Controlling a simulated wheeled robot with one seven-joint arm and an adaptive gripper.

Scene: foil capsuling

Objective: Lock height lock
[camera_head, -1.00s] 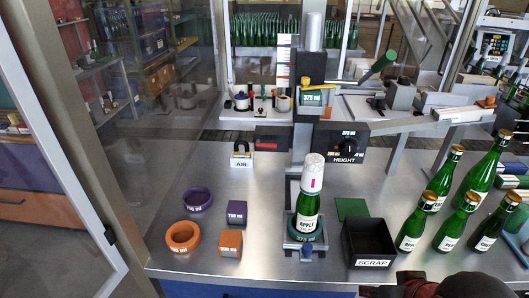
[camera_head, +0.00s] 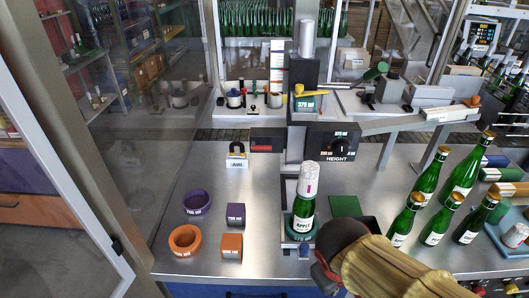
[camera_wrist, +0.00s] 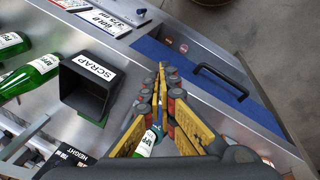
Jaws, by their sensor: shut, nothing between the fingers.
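The capping machine's head (camera_head: 305,72) stands on a column at the centre of the head view. A yellow lever (camera_head: 314,93) lies across its front, above a 375 ml label. A green-handled lever (camera_head: 375,72) sticks out right of the head. The foil-topped bottle (camera_head: 303,218) stands upright beneath. In the wrist view, my gripper (camera_wrist: 162,70) is shut and empty, apart from these parts. Its fingers are out of sight in the head view.
Several green bottles (camera_head: 435,225) stand at the right. The black SCRAP bin (camera_wrist: 86,88) is beside my gripper in the wrist view. Orange and purple rings and blocks (camera_head: 185,238) lie left of the bottle. A glass wall closes the left side.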

